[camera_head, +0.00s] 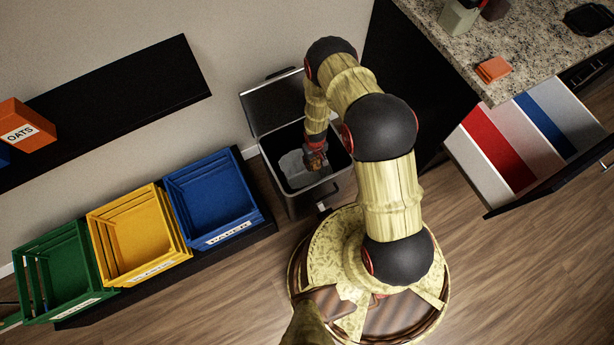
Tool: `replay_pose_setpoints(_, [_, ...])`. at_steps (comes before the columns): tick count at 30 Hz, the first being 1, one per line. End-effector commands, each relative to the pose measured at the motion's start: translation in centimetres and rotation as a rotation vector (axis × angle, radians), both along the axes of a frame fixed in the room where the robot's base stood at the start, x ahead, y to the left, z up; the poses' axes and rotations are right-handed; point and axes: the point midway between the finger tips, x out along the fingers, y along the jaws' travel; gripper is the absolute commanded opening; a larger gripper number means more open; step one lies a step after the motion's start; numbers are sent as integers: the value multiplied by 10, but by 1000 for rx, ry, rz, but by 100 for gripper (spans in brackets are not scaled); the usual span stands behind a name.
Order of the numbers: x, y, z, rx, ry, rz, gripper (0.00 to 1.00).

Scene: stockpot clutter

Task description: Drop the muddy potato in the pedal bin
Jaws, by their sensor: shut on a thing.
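The pedal bin (332,185) stands against the wall with its lid (277,103) raised and its black opening facing up. A pale crumpled shape (296,169) shows inside it. My gripper (315,161) is over the bin's opening, pointing down. It is shut on a small brown lump, which looks like the muddy potato (317,159); it is tiny here and partly hidden by the fingers. I cannot tell how far above or inside the rim it is.
Green (62,275), yellow (140,237) and blue (212,195) crates stand left of the bin. A dark shelf (120,105) holds an orange OATS box (24,127). At right, an open drawer (480,185) juts out under the granite counter (500,50), which bears an orange item (492,69).

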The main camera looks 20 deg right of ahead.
Motion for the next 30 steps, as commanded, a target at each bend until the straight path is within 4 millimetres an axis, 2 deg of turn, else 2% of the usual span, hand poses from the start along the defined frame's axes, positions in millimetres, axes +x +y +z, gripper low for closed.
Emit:
replay_pose_setpoints(21, [40,7,-2,0,0,27,12])
replay_pose_setpoints(30, [45,8,-11,0,0,25,12])
